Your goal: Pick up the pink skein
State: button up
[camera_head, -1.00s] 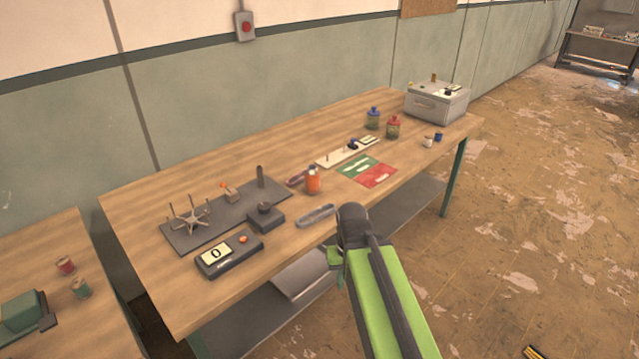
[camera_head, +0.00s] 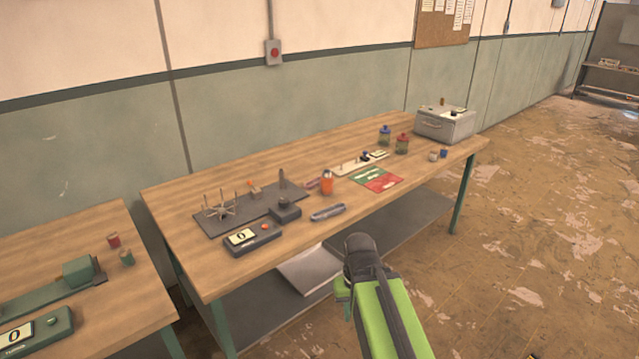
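A small pinkish, elongated thing (camera_head: 313,184), which looks like the pink skein, lies on the long wooden table (camera_head: 180,205). It is just left of an orange bottle (camera_head: 327,184), behind the table's front edge. It is small and blurred, so I cannot be sure of its shape. My green arm with its dark rounded joint shows at the lower middle, in front of the table and apart from the pink thing. No gripper fingers show.
A grey-blue oblong bundle (camera_head: 328,212) lies near the front edge. A dark plate with pegs (camera_head: 250,210), a counter box (camera_head: 253,238), a green-and-red mat (camera_head: 383,185), two jars and a grey case (camera_head: 446,124) share the table. The floor at right is mostly clear.

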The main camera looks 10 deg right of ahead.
aim_at(306, 186)
jog(key=u, duration=0.1)
jog(key=i, duration=0.85)
jog(key=z, duration=3.65)
jog(key=i, duration=0.1)
jog(key=z, duration=3.6)
jog(key=k, duration=2.65)
